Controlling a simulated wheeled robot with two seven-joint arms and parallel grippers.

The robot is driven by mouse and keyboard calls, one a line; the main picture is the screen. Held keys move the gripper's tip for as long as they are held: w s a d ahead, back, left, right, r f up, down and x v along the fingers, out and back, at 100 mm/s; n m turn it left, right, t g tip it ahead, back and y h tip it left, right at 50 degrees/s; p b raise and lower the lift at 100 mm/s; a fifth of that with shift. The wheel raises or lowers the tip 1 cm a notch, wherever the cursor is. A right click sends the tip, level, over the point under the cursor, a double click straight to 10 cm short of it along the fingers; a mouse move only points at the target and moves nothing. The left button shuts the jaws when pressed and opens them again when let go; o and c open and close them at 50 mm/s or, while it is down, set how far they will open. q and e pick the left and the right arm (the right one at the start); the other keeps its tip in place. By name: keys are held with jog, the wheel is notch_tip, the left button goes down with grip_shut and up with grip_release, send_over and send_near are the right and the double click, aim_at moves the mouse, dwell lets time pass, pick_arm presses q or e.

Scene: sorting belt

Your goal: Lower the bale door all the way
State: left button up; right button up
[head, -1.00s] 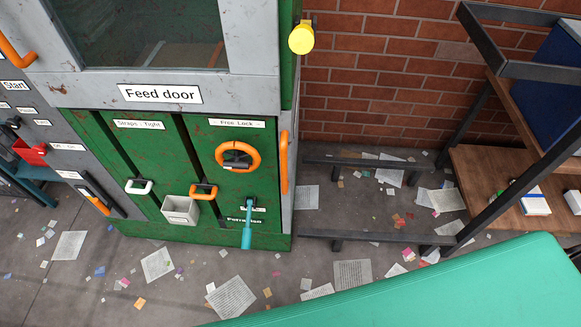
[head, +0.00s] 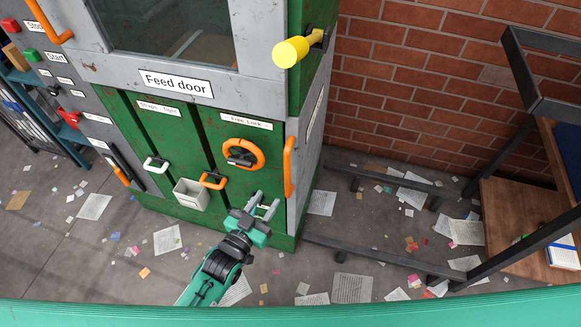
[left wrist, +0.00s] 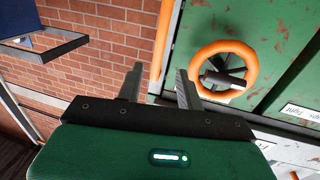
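The green lower front of the baler (head: 215,135) stands upright below the plate marked "Feed door". It carries an orange handwheel (head: 258,155) under a "Free / Lock" label and a tall orange bar handle (head: 289,167) at its right edge. My left gripper (head: 266,200) is open and empty, low in front of this lower right corner. In the left wrist view its spread fingers (left wrist: 160,70) point towards the bar handle (left wrist: 161,42), with the handwheel (left wrist: 225,72) to the right. The handle appears between the fingers, apparently beyond them. My right gripper is not in view.
A yellow knob (head: 290,52) sticks out from the machine's upper right side. A small grey box (head: 190,194) and an orange strap handle (head: 213,181) are on the front. A dark metal frame (head: 375,260) and a wooden shelf (head: 515,215) stand at the right. Paper scraps litter the floor.

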aim_at(286, 171)
pick_arm(q)
jog(key=p+x, duration=0.2)
jog(key=x, duration=1)
jog(key=shift+w+d+f, duration=0.1)
jog(key=shift+w+d, duration=0.1)
jog(key=shift+w, duration=0.1)
grip_shut()
